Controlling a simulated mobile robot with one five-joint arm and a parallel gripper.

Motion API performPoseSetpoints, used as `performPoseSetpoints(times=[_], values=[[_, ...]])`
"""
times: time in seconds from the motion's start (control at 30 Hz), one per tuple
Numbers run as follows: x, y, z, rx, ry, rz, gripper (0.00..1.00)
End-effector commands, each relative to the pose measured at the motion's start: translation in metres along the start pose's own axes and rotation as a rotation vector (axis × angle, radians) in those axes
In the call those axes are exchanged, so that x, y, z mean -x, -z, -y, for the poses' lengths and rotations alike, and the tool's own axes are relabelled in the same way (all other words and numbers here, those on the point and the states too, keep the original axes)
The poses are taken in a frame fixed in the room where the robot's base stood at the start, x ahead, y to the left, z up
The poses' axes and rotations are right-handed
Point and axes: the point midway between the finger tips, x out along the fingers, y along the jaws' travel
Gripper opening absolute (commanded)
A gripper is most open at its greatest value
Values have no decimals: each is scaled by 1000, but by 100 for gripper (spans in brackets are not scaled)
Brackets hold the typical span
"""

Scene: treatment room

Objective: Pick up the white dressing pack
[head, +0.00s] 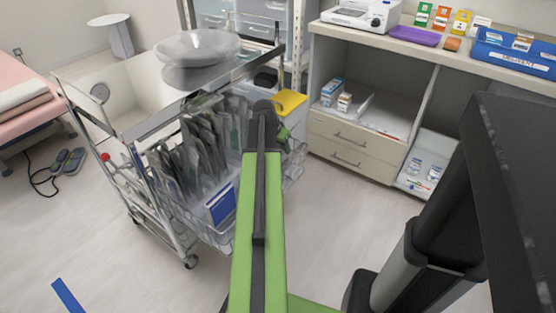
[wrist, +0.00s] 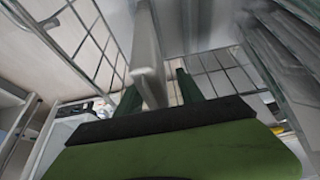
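A pale, white-grey upright thing (wrist: 147,55), perhaps the white dressing pack seen edge-on, stands in the wrist view between the two green fingers of my gripper (wrist: 160,82). The fingers are apart, with a visible gap at the right finger; contact on the left is unclear. In the head view my green arm reaches over the trolley basket (head: 225,232), and the gripper is hidden behind it. Several grey-white packs (head: 190,150) stand upright in that basket; I cannot tell there which is the dressing pack.
Basket wires (wrist: 92,30) rise close beside my gripper. A glass-like bowl (head: 197,47) sits on the trolley's top. A yellow-lidded bin (head: 290,103) stands just right of the basket. A shelf unit (head: 350,150) is to the right; the floor between is clear.

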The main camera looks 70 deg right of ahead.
Motion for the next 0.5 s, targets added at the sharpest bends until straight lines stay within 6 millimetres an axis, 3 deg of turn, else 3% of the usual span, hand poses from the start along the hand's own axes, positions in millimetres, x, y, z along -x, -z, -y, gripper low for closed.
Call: performPoseSetpoints(times=[0.03, 0.3, 0.5], values=[[0, 0, 0, 0, 0, 0, 38], [0, 0, 0, -1, 0, 0, 2], [0, 0, 0, -1, 0, 0, 0]])
